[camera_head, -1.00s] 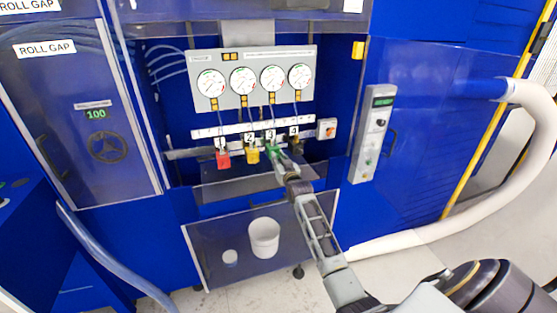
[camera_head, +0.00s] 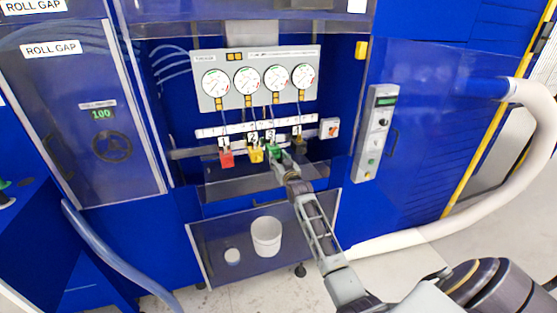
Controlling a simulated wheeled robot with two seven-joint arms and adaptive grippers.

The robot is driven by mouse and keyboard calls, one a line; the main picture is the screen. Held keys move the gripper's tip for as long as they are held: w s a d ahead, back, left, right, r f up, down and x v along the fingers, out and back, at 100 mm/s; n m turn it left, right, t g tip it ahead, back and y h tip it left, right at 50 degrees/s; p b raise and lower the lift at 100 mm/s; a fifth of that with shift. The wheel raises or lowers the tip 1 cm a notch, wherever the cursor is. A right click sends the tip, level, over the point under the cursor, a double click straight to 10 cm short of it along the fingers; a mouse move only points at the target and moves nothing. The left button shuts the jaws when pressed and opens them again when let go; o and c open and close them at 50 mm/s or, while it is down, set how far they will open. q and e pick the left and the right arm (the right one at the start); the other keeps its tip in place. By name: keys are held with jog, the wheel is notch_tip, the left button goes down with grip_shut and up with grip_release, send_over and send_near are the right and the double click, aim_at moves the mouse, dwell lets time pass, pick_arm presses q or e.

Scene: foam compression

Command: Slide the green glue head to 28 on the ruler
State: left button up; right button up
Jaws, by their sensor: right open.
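The green glue head (camera_head: 273,151), labelled 3, hangs on a horizontal rail below the white ruler strip (camera_head: 238,129). It sits between the yellow head (camera_head: 256,154) on its left and the dark head (camera_head: 299,147) on its right. My right gripper (camera_head: 279,157) reaches up from the lower right and is open at the green head, partly covering it. I cannot tell whether the fingers touch it. The ruler's numbers are too small to read. My left gripper is not in view.
A red head (camera_head: 226,158) hangs at the left of the rail. A panel of gauges (camera_head: 260,79) is above the ruler. A white bucket (camera_head: 266,236) stands below, behind a clear panel. A control box (camera_head: 375,133) is mounted to the right.

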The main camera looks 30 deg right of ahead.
jog(key=shift+a, duration=0.1)
jog(key=shift+s, duration=0.15)
jog(key=v, duration=1.1)
jog(key=shift+s, duration=0.3)
dwell(0.3)
dwell(0.7)
